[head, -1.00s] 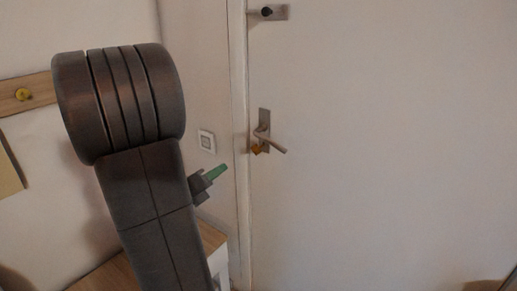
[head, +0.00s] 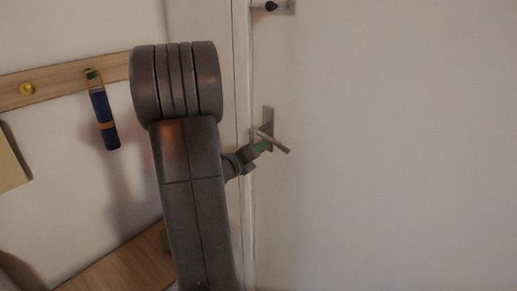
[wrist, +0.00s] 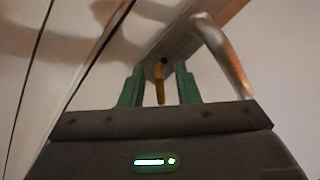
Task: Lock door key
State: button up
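A gold key (wrist: 159,84) sticks out of the lock plate below the door handle in the wrist view. The metal lever handle (head: 274,142) is on the left side of the white door (head: 390,150) and curves down at the right in the wrist view (wrist: 222,55). My gripper (wrist: 159,88) is open, with one green fingertip on each side of the key and a gap visible on both sides. In the head view my gripper (head: 258,149) is at the handle plate, and the key is hidden behind it. The door looks shut.
A second fitting with a dark knob (head: 271,6) sits higher on the door. On the left wall, a wooden rail (head: 50,83) holds a yellow knob (head: 27,88) and a hanging blue item (head: 103,117). A wooden surface (head: 125,268) lies below.

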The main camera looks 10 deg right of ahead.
grip_shut()
jog(key=shift+n, duration=0.3)
jog(key=n+b, duration=0.1)
jog(key=n, duration=0.7)
dwell(0.6)
grip_release()
